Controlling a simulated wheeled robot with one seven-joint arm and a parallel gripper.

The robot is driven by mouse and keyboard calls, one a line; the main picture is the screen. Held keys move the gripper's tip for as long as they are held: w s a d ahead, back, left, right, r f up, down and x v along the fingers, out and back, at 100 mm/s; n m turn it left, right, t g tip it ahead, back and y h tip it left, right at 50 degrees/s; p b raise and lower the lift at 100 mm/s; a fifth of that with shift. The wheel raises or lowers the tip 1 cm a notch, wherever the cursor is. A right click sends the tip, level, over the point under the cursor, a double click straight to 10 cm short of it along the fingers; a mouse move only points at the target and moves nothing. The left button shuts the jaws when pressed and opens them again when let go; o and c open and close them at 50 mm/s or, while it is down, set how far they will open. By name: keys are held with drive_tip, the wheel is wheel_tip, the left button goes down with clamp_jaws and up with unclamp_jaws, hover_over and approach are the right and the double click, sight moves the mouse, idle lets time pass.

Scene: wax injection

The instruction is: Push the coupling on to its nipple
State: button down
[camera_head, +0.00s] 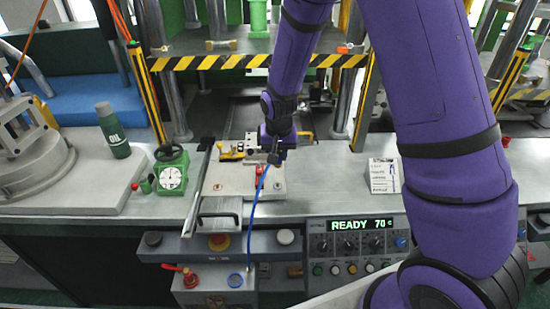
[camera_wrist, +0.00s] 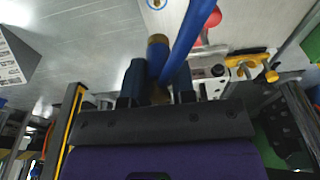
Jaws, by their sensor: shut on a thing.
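My gripper (camera_head: 275,152) is over the pale mould plate (camera_head: 240,188) on the bench. A blue hose (camera_head: 254,208) runs from the gripper down past the bench's front edge; in the wrist view the hose (camera_wrist: 188,50) crosses beside the coupling. The coupling is mostly hidden by the gripper in the head view. I cannot pick out the nipple, nor tell whether the coupling touches it.
A red handle (camera_head: 260,175) and a yellow-handled clamp (camera_head: 230,154) are close by on the plate. A green gauge (camera_head: 171,172) and a long metal bar (camera_head: 198,185) stand left, a white card (camera_head: 383,176) right. The control panel (camera_head: 358,245) is in front.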

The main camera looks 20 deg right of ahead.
hover_over(278, 183)
drive_tip(key=shift+f, duration=2.75)
drive_tip(key=shift+f, duration=1.45)
idle(0.3)
drive_tip(key=c, duration=0.9)
unclamp_jaws()
drive_tip(key=shift+o, duration=0.2)
